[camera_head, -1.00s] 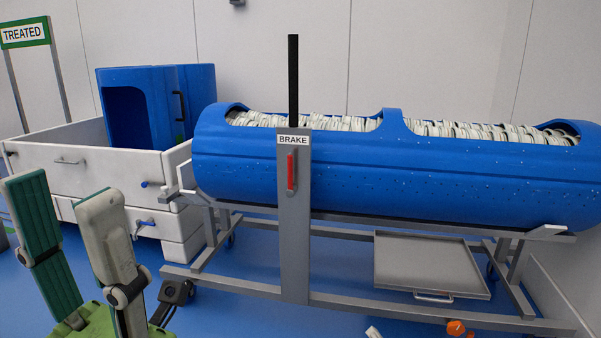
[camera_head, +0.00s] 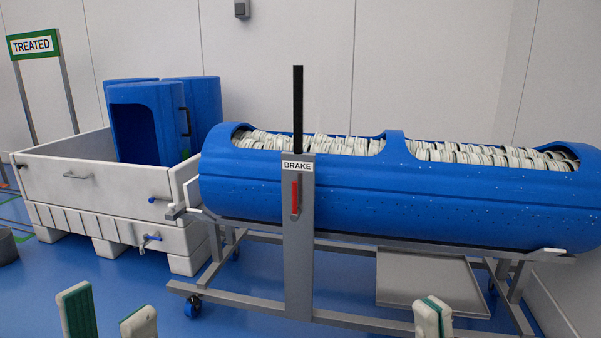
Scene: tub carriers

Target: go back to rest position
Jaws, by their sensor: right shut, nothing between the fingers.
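My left gripper (camera_head: 110,314) shows at the bottom left edge. Its two pale fingertips, one with a green pad facing, stand apart with nothing between them. My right gripper (camera_head: 433,318) shows at the bottom right of centre, its fingertips together and empty. Only the tips of both grippers are in view; the arms are hidden below the frame. Both are in front of the cart and touch nothing that I can see.
A long blue tub (camera_head: 400,195) full of pale discs lies on a grey cart (camera_head: 255,303) with a brake post (camera_head: 299,240). At left, a white bin (camera_head: 75,183) holds blue tubs (camera_head: 145,125) beside a TREATED sign (camera_head: 34,44). A grey tray (camera_head: 420,280) sits under the cart.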

